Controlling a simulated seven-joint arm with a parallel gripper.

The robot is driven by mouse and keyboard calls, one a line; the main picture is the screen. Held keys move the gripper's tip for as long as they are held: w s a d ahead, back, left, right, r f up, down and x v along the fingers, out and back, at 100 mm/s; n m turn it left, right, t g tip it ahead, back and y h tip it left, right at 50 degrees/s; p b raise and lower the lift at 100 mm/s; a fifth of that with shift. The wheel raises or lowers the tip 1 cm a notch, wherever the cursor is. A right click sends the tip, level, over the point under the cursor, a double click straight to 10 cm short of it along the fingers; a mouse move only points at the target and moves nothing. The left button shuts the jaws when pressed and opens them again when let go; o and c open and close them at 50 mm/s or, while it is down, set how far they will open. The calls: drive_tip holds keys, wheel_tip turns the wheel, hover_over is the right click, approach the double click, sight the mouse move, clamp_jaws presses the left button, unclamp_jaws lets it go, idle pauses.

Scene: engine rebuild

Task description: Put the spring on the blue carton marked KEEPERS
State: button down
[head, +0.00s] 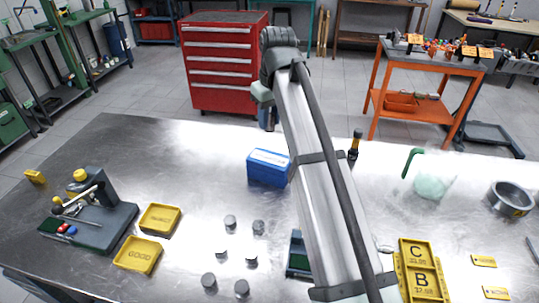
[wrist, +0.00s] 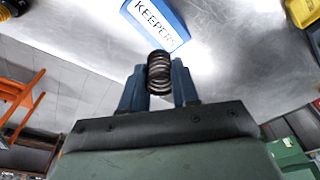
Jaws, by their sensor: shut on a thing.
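The blue carton (head: 268,168) with a white label stands upright on the metal table, left of my arm in the head view. In the wrist view the blue carton (wrist: 160,22) shows its KEEPERS lettering, just beyond my gripper. My gripper (wrist: 159,75) is shut on the dark coil spring (wrist: 159,72), which sits between its two blue-grey fingers. The spring appears apart from the carton; its height above it cannot be told. In the head view my arm hides the gripper's fingers and the spring.
Several small grey metal cylinders (head: 230,222) stand left of my arm, near two yellow trays (head: 160,219). A dark bottle (head: 355,145), a clear jug with a green handle (head: 433,180) and yellow trays marked C and B (head: 420,270) are to the right. Bare table surrounds the carton's left side.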

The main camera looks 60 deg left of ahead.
drive_tip(key=shift+f, duration=4.9)
drive_tip(key=shift+f, duration=0.15)
drive_tip(key=c, duration=0.8)
unclamp_jaws()
drive_tip(key=r, duration=0.4)
drive_tip(key=d+r, duration=0.1)
drive_tip(key=r, duration=0.7)
drive_tip(key=shift+d+r, duration=0.1)
drive_tip(key=shift+d, duration=0.25)
